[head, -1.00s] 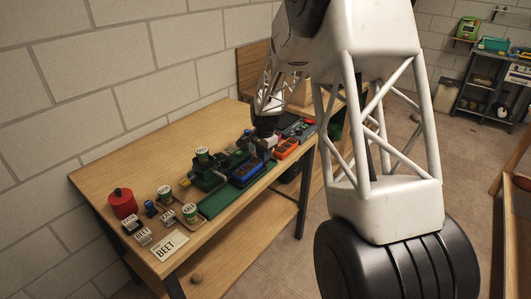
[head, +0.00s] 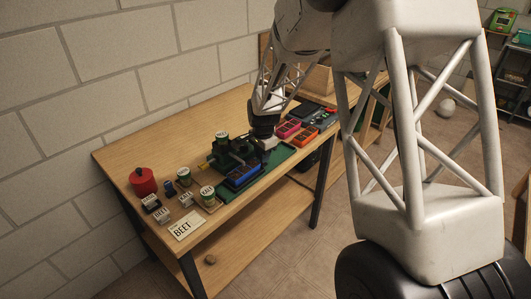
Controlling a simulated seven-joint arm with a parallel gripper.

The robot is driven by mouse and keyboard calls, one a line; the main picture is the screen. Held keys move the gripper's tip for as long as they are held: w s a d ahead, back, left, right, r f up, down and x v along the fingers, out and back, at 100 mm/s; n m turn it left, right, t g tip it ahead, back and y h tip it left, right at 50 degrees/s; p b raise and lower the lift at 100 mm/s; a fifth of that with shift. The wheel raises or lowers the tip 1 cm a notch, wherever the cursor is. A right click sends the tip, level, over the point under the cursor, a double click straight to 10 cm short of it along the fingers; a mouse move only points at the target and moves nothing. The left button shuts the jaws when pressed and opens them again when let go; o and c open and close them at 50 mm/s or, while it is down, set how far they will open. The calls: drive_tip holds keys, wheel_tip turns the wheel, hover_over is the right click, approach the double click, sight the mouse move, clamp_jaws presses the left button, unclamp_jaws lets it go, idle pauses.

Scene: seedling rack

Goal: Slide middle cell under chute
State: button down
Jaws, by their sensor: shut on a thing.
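A blue celled tray (head: 243,176) sits on a long green strip (head: 281,154) on the workbench, in front of a dark green device (head: 221,159). A pale-topped can (head: 221,136) stands on top of this device, where a chute would be, but I cannot make out the chute itself. My gripper (head: 262,147) is low at the back right end of the blue tray and seems shut on it. The fingertips and the exact contact are hidden. The single cells are too small to tell which lies under the device.
Magenta (head: 288,128) and orange (head: 305,136) trays stand right of the strip. A red canister (head: 143,181), labelled cans (head: 207,194), small label blocks and a BEET card (head: 186,225) are at the left. The strip's right part is bare.

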drive_tip(key=c, duration=1)
unclamp_jaws()
drive_tip(key=shift+r, duration=0.1)
drive_tip(key=shift+s+d+r, duration=0.1)
drive_tip(key=shift+d+r, duration=0.05)
drive_tip(key=shift+r, duration=3.7)
